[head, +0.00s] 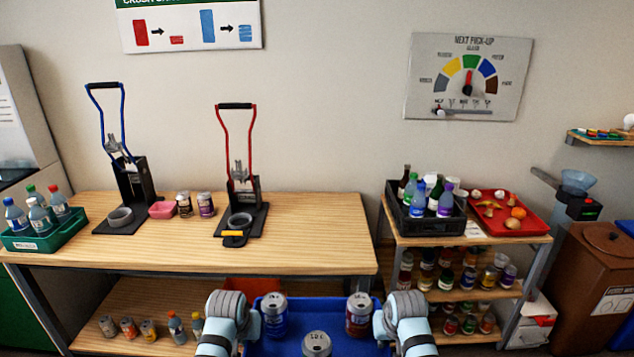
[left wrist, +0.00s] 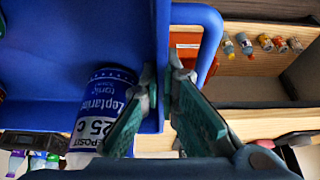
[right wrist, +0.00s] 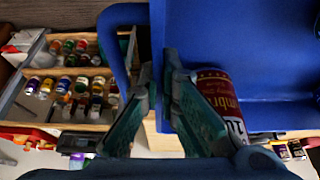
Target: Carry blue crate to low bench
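The blue crate (head: 316,317) is at the bottom centre of the head view, in front of the wooden bench (head: 300,255). It holds several cans, among them a blue can (head: 273,318), a grey-topped can (head: 317,345) and a red can (head: 358,316). My left gripper (left wrist: 162,88) has one finger on each side of one crate wall and is shut on it. My right gripper (right wrist: 160,86) is shut the same way on the opposite wall. I cannot tell for sure which surface is the low bench. The crate's near part is cut off in the head view.
Two can presses (head: 125,205) (head: 240,205), a green bottle crate (head: 45,232) and cans stand on the bench. Its lower shelf (head: 150,320) holds cans and bottles. At right, a shelf unit (head: 480,240) carries a black crate (head: 405,214) and red tray (head: 515,222). A brown bin (head: 595,275) stands beyond.

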